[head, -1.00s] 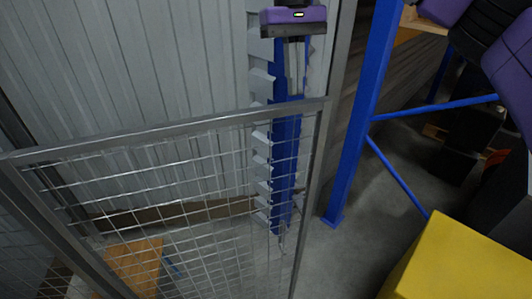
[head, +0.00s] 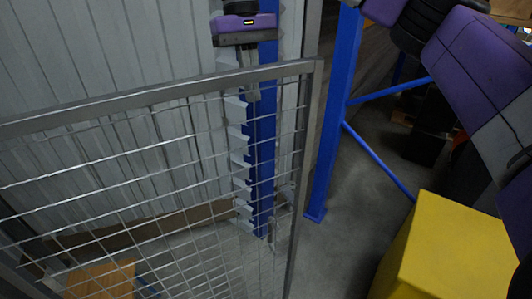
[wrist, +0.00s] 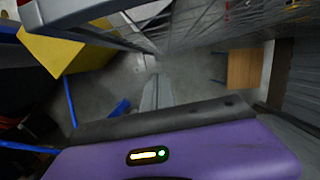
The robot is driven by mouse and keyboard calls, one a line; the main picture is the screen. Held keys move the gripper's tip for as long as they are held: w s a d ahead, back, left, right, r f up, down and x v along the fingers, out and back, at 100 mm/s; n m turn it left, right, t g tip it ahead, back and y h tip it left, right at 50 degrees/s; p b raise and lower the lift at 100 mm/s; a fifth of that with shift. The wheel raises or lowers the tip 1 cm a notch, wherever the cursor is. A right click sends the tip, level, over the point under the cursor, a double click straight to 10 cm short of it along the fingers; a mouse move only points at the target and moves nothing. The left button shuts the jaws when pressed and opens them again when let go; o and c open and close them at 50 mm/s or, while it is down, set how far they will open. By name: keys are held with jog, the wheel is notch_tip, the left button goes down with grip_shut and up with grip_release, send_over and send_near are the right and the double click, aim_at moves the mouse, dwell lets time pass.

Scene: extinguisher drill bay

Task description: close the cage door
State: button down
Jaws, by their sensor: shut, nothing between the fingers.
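The cage door (head: 165,94) is a wire mesh panel in a grey metal frame, filling the left and middle of the head view. Its top rail ends at a corner left of a blue post. My purple gripper (head: 252,95) hangs down from the top of that view, behind the rail and left of this corner. Its grey fingers are together and empty. I cannot tell whether they touch the door. In the wrist view my gripper (wrist: 155,78) points away from the camera, fingers together, with the mesh (wrist: 200,22) above it.
The blue post (head: 330,120) with its braces stands right of the door. A yellow box (head: 455,250) is at lower right. A wooden board (head: 100,280) lies beyond the mesh, before a grey ribbed wall (head: 90,50). Bare floor shows between post and box.

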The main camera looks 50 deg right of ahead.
aim_at(267, 146)
jog(key=s+f, duration=0.1)
jog(key=f, duration=0.2)
jog(key=s+a+f+p, duration=0.1)
jog(key=s+f, duration=0.1)
jog(key=f, duration=0.1)
jog(key=s+a+f, duration=0.1)
jog(key=f, duration=0.2)
jog(key=shift+s+a+f+p, duration=0.1)
jog(key=shift+s+f+p, duration=0.1)
jog(key=shift+s+p, duration=0.15)
jog(key=shift+s+a, duration=0.3)
jog(key=shift+s, duration=0.25)
jog(key=shift+s+a+f, duration=0.1)
